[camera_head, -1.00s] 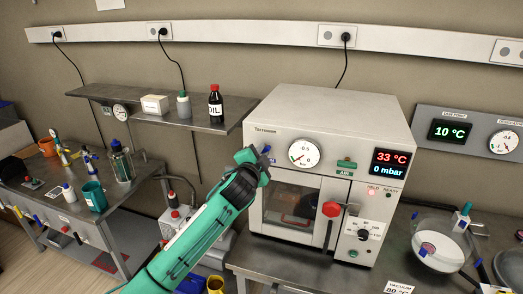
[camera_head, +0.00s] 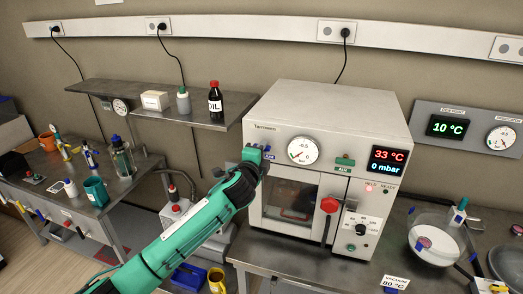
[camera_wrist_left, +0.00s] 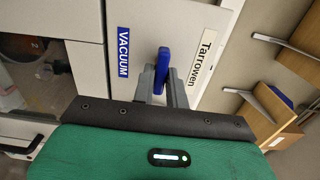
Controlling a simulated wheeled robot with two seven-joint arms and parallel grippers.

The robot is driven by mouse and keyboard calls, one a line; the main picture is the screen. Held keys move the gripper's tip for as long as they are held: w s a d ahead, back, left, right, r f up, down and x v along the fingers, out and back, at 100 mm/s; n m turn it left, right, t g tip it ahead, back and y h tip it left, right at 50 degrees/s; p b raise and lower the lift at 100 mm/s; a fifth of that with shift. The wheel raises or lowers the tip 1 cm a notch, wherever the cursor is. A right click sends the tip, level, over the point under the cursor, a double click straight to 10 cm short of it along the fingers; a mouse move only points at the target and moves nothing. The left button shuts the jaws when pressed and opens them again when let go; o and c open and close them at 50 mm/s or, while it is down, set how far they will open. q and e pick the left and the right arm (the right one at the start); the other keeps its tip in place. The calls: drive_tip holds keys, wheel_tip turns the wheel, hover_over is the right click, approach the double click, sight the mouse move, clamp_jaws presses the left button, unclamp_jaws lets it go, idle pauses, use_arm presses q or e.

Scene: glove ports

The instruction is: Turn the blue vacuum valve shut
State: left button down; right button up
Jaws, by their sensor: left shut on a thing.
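The vacuum oven (camera_head: 335,105) is a light grey box on the bench, with a round gauge (camera_head: 303,150) and a window door. The blue valve handle (camera_wrist_left: 162,68) is on its front panel beside a blue VACUUM label (camera_wrist_left: 123,52). In the left wrist view, the handle lies roughly parallel to that label. My left gripper (camera_head: 262,154) is at the upper left of the oven front, shut on the blue handle. Its grey fingers (camera_wrist_left: 162,82) sit on either side of the handle. The gripper mostly covers the valve in the head view. My right gripper is not in view.
A green valve (camera_head: 345,162) and a red door handle (camera_head: 330,205) are right of the gauge. The display (camera_head: 388,161) reads 33 °C and 0 mbar. A wall shelf (camera_head: 165,105) with bottles is at left. A white bowl (camera_head: 437,240) stands right of the oven.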

use_arm(q)
drive_tip(key=shift+f, duration=0.1)
drive_tip(key=c, duration=1.5)
unclamp_jaws()
drive_tip(key=shift+o, duration=0.2)
drive_tip(key=b+v, duration=0.4)
drive_tip(key=v, duration=1)
drive_tip(key=shift+b, duration=0.4)
